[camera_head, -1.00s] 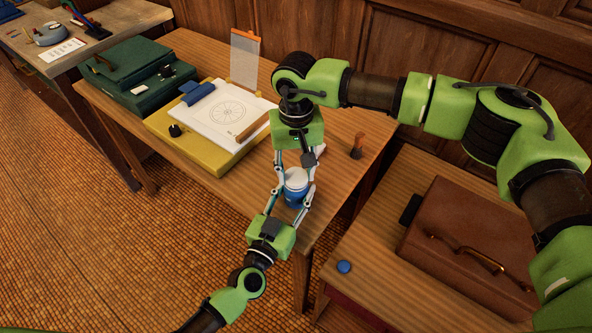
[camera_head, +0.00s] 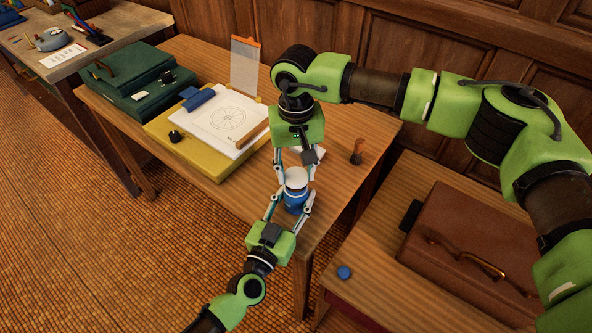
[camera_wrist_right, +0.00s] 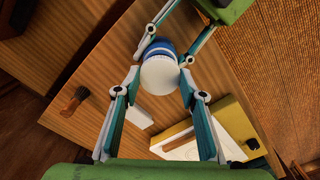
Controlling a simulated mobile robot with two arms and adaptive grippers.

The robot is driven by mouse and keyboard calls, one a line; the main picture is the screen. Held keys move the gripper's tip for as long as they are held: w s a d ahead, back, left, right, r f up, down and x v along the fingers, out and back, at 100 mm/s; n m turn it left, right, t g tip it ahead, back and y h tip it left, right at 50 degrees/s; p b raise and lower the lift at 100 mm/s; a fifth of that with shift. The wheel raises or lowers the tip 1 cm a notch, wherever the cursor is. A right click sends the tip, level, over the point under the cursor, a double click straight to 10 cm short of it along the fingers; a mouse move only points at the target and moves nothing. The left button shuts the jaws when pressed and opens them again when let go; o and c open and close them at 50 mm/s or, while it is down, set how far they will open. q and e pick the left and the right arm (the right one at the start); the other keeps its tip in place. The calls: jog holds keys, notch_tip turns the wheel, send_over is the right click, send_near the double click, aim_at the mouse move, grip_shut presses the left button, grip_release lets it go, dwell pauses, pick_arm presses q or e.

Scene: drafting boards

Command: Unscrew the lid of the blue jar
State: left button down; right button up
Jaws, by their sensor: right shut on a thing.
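The blue jar (camera_head: 295,203) stands upright near the front edge of the wooden table, with a white lid (camera_head: 297,175) on top. In the right wrist view the lid (camera_wrist_right: 160,74) covers most of the jar, and a blue rim (camera_wrist_right: 160,47) shows behind it. My right gripper (camera_head: 296,178) reaches down from above and is shut on the lid. My left gripper (camera_head: 293,201) comes from the front left, its fingers closed around the blue body. Whether any gap lies between lid and jar cannot be told.
A yellow drafting board (camera_head: 196,155) with a drawing lies left of the jar, beside a green case (camera_head: 140,88). A brown-handled tool (camera_head: 357,150) stands to the right. A brown briefcase (camera_head: 465,235) and a round blue object (camera_head: 344,272) are on the right-hand table.

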aim_at(296, 175)
jog(key=shift+r, duration=1.9)
pick_arm(q)
jog(key=c, duration=1.2)
grip_release()
jog(key=shift+o, duration=0.2)
